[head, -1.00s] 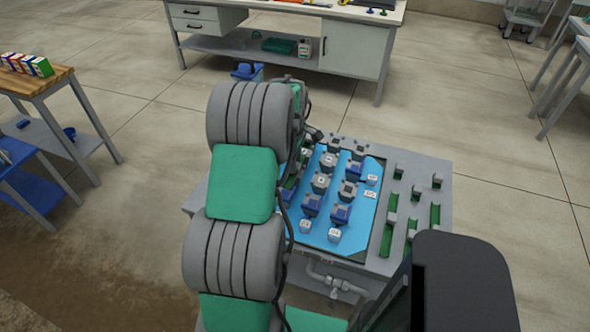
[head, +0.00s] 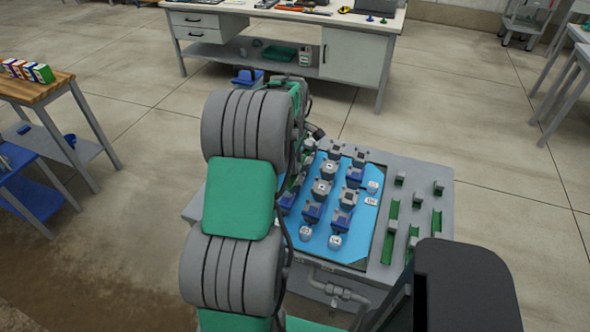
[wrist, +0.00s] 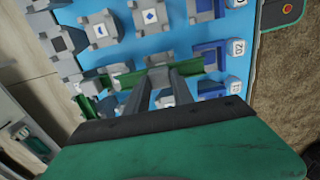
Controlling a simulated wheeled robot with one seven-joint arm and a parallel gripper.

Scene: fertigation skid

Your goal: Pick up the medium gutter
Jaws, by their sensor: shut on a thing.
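In the wrist view, my gripper (wrist: 160,82) is shut on a green gutter (wrist: 125,80) by the grey block at its middle. The gutter sticks out on both sides of the fingers, over the blue panel (wrist: 108,63). Whether it touches the panel or blocks below cannot be told. In the head view my arm hides the gripper and the held gutter. I cannot compare its length with the others.
In the head view, several green gutters with grey blocks, such as one long gutter (head: 391,217), lie on the skid's grey right side (head: 420,175). Several grey and blue blocks, such as one block (head: 321,188), stand on the panel. A workbench (head: 345,52) stands behind.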

